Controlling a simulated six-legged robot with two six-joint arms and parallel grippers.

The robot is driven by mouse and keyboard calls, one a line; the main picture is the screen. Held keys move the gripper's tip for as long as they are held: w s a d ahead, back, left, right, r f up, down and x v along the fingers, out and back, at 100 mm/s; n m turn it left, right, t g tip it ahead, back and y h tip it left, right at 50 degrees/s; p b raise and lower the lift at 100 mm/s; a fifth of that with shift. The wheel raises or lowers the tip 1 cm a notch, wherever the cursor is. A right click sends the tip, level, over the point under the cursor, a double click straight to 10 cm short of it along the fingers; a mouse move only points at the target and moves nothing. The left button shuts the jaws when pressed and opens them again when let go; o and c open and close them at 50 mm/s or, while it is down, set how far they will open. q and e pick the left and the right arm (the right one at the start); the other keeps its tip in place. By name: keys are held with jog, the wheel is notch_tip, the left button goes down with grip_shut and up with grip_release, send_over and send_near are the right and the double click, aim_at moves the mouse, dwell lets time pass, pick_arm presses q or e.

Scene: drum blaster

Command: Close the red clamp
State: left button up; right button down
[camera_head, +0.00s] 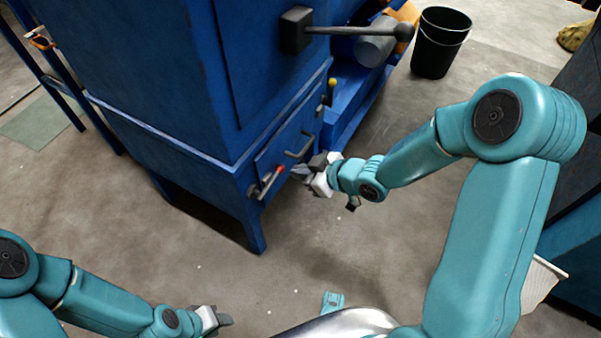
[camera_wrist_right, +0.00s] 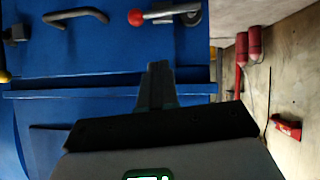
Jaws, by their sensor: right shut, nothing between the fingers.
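The red clamp shows as a metal lever with a red ball end (camera_head: 281,169) on the front of the blue cabinet's lower panel. In the right wrist view the red ball (camera_wrist_right: 137,18) is near the top, with its metal lever running to the right. My right gripper (camera_head: 298,172) is shut and empty, just right of the red ball in the head view. In the wrist view its fingers (camera_wrist_right: 158,85) point toward the panel, apart from the clamp in the picture. My left gripper (camera_head: 224,320) is low over the floor, far from the cabinet; its opening is unclear.
The blue cabinet (camera_head: 150,80) has a panel handle (camera_head: 300,148) next to the clamp and a long lever (camera_head: 355,31) higher up. A yellow knob (camera_head: 332,82) sits farther along. A black bucket (camera_head: 440,42) stands behind.

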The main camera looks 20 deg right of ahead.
jog(key=b, duration=0.2)
send_over(275, 179)
jog(key=s+d, duration=0.1)
jog(key=s, duration=0.2)
notch_tip(275, 179, down, 5)
jog(key=shift+w+f+b, duration=0.25)
jog(key=shift+f+b, duration=0.15)
jog(key=shift+f, duration=0.15)
jog(key=shift+w+f+b, duration=0.25)
jog(key=shift+f+b, duration=0.1)
jog(key=shift+f, duration=0.15)
jog(key=shift+w+f, duration=0.2)
jog(key=shift+f, duration=0.35)
jog(key=shift+f, duration=0.1)
jog(key=shift+w+f+b, duration=0.1)
jog(key=shift+f+b, duration=0.7)
jog(key=shift+b, duration=0.3)
jog(key=shift+d+r, duration=0.15)
jog(key=shift+r, duration=0.05)
jog(key=shift+f, duration=0.1)
